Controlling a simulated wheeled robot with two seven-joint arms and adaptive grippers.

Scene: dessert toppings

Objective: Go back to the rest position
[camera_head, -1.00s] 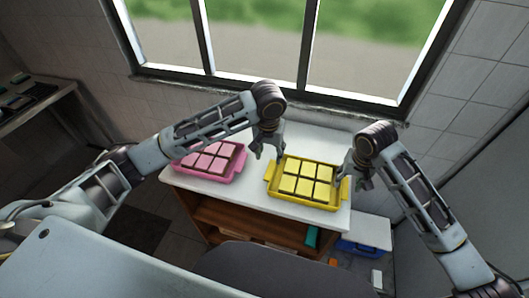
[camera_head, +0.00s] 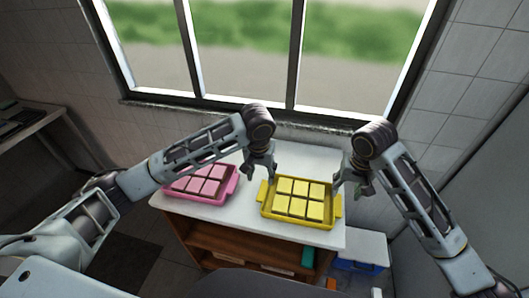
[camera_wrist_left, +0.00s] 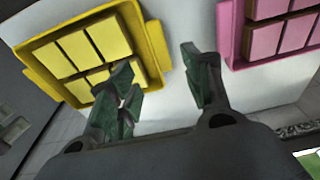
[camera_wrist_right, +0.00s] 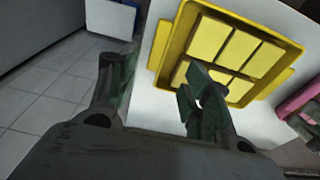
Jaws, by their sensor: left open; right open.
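My left gripper (camera_head: 259,176) is open and empty above the white table, between the pink tray and the yellow tray. Its fingers also show in the left wrist view (camera_wrist_left: 160,88), with nothing between them. My right gripper (camera_head: 350,186) is open and empty at the right end of the yellow tray (camera_head: 263,209). Its fingers show in the right wrist view (camera_wrist_right: 155,85), one overlapping the tray in the picture. The yellow tray holds several yellow-topped blocks (camera_head: 292,207). The pink tray (camera_head: 232,187) holds several pink-topped blocks (camera_head: 211,187).
The white table (camera_head: 250,217) has open brown shelves (camera_head: 215,245) below. A window (camera_head: 250,55) and tiled wall stand behind it. A lower white surface (camera_head: 365,246) with a blue box (camera_head: 358,268) is at the right.

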